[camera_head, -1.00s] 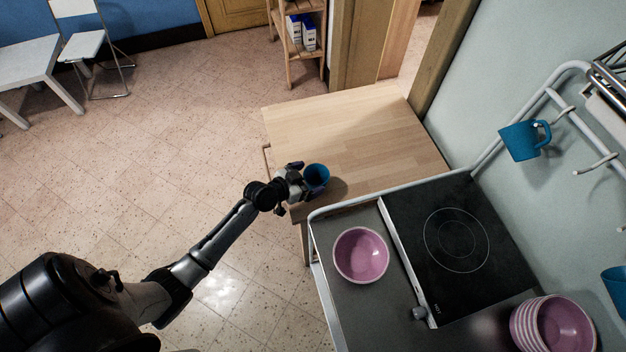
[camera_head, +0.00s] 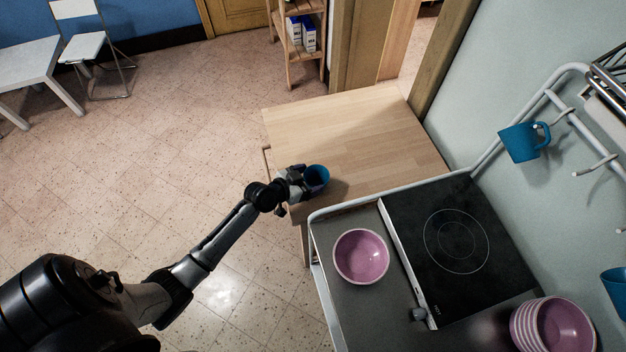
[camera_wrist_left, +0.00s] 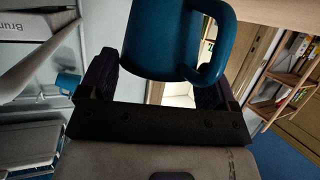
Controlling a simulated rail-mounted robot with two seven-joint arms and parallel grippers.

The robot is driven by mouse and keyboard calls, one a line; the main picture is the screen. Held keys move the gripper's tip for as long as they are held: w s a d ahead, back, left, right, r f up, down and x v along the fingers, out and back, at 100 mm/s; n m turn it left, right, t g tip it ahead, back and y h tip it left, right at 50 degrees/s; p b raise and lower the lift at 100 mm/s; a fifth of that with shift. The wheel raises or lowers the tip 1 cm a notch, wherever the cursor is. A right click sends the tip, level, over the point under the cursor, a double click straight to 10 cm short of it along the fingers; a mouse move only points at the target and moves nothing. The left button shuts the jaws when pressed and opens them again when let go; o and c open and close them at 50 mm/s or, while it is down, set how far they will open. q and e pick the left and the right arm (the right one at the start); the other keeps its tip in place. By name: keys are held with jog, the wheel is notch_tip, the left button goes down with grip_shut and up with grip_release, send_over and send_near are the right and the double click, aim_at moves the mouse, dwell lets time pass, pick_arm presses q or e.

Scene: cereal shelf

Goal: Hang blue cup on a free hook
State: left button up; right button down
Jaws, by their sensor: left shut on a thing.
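A blue cup (camera_head: 317,177) is at the near left edge of the wooden table in the head view. My left gripper (camera_head: 303,180) is shut on it. In the left wrist view the cup (camera_wrist_left: 165,40) sits between the two dark fingers, with its handle to the right. I cannot tell whether the cup touches the table. Another blue cup (camera_head: 524,141) hangs on the wall rack at the right. A bare hook (camera_head: 597,164) shows below and to the right of it. A further blue cup (camera_head: 616,288) is cut off at the right edge. My right gripper is out of view.
The wooden table (camera_head: 350,130) is otherwise clear. The counter beside it has a pink bowl (camera_head: 361,255), a black cooktop (camera_head: 457,240) and stacked pink bowls (camera_head: 552,326). A white rail (camera_head: 490,152) runs up along the rack. A wooden shelf (camera_head: 301,45) stands at the back.

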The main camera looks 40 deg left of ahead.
pick_arm(q)
jog(key=shift+r+p, duration=2.1)
jog(key=shift+r, duration=0.35)
jog(key=shift+w, duration=0.1)
